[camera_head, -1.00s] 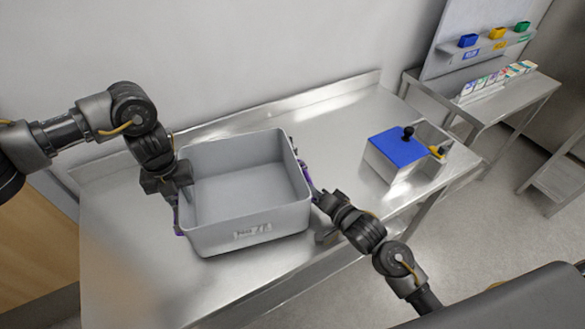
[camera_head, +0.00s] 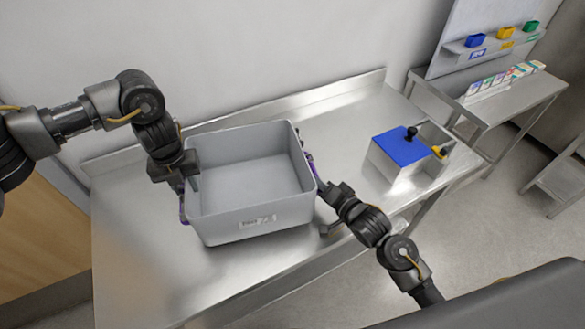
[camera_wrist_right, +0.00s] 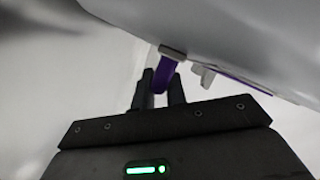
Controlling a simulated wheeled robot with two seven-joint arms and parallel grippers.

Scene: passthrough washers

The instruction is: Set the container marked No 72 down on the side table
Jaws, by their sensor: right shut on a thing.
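The grey open container (camera_head: 250,209) is over the near steel table in the head view, upright and empty inside. Its front has a white label (camera_head: 257,221), too small to read surely. I cannot tell whether its base touches the table. My left gripper (camera_head: 190,178) is at its left wall, with a finger showing inside the rim; its closure is unclear. My right gripper (camera_head: 322,190) is at the right wall. In the right wrist view my right gripper (camera_wrist_right: 162,88) is shut on the container's purple handle (camera_wrist_right: 165,72).
The steel table (camera_head: 140,260) also bears a blue-topped box (camera_head: 400,148) with a black knob, to the right. A farther steel table (camera_head: 510,100) at upper right holds a row of small cartons (camera_head: 490,84), beneath a shelf of coloured bins (camera_head: 499,34). Its front part looks clear.

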